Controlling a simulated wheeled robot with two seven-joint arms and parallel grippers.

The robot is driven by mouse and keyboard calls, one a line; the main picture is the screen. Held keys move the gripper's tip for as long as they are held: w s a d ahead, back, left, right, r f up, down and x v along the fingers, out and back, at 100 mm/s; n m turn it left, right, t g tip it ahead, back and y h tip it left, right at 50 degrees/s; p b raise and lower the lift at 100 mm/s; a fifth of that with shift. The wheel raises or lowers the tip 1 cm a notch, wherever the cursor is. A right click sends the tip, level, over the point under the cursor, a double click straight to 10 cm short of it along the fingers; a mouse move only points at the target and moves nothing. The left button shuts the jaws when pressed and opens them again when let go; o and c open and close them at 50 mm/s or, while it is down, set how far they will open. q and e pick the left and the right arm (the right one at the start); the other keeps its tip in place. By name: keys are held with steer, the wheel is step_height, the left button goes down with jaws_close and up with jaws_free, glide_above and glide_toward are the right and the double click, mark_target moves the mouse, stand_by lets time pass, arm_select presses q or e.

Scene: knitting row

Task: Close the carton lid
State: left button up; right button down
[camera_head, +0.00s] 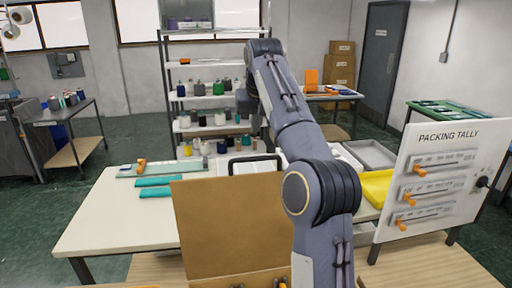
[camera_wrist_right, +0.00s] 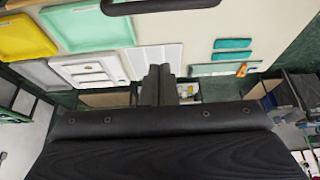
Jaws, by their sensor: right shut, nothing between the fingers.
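The brown carton lid (camera_head: 230,225) stands upright at the bottom middle of the head view, its broad face toward me. The rest of the carton is mostly below the frame. My right arm rises in front of the lid's right side and reaches up over the table. My right gripper (camera_wrist_right: 160,85) is shut and empty in the right wrist view, with the table beyond its fingers. The carton lid does not show in that view. In the head view the right gripper is largely hidden behind its own arm. My left gripper is not in view.
The white table (camera_head: 110,215) holds teal strips (camera_head: 155,187), a black handle (camera_head: 255,160), a grey tray (camera_head: 370,154) and a yellow tray (camera_head: 378,188). A packing tally board (camera_head: 440,170) stands at the right. The table's left part is clear.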

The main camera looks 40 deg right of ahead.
steer(key=x, duration=0.8)
steer(key=s, duration=0.1)
steer(key=s+a, duration=0.2)
steer(key=shift+s, duration=0.3)
